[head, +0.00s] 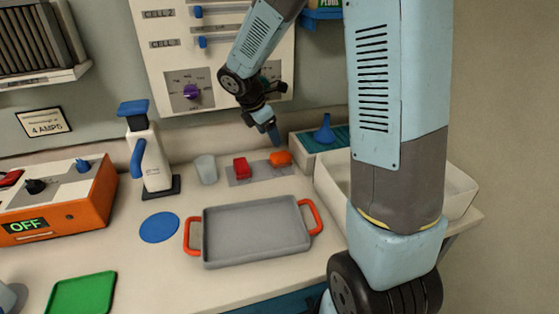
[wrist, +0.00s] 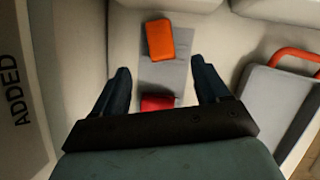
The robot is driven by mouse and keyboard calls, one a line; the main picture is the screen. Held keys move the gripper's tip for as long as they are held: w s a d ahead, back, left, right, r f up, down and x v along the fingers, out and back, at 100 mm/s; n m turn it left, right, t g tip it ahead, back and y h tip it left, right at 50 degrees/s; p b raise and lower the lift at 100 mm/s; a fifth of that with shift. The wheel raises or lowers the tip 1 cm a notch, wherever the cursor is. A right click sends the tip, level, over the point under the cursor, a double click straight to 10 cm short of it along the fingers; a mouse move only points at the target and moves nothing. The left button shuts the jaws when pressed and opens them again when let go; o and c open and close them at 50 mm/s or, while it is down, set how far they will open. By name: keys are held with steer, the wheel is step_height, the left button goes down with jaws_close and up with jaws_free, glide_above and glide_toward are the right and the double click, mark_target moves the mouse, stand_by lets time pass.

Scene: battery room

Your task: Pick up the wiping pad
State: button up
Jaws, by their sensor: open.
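An orange rounded block (head: 281,158) and a red block (head: 241,168) sit on a flat grey mat (head: 258,179) at the back of the bench. Which of the two is the wiping pad, I cannot tell. My gripper (head: 273,136) points down above the mat, near the orange block in the head view. In the wrist view my gripper (wrist: 161,73) is open and empty, its fingers apart on either side of the mat (wrist: 180,75). The orange block (wrist: 160,40) lies beyond the fingertips; the red block (wrist: 157,102) is partly hidden by the gripper body.
A grey tray (head: 256,246) with orange handles stands in front of the mat. A cup (head: 206,169) and a scanner-like device (head: 148,155) stand left. A white bin (head: 457,190) stands behind my arm.

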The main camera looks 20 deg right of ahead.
mark_target(278, 155)
steer(key=x, duration=1)
steer(key=shift+f, duration=0.25)
steer(key=c, duration=1.1)
steer(key=shift+r, duration=0.55)
steer(key=r, duration=0.2)
steer(key=shift+s+a+r, duration=0.1)
steer(key=shift+s+r, duration=0.1)
steer(key=shift+r, duration=0.15)
steer(key=s+a+r, duration=0.1)
steer(key=s+r, duration=0.2)
steer(key=s, duration=0.1)
steer(key=s+a+r, duration=0.1)
steer(key=s+r, duration=0.2)
steer(key=s, duration=0.2)
steer(key=s+a+r, duration=0.1)
steer(key=s+r, duration=0.2)
steer(key=s, duration=0.1)
steer(key=shift+s+a+r, duration=0.1)
steer(key=shift+s+a, duration=0.05)
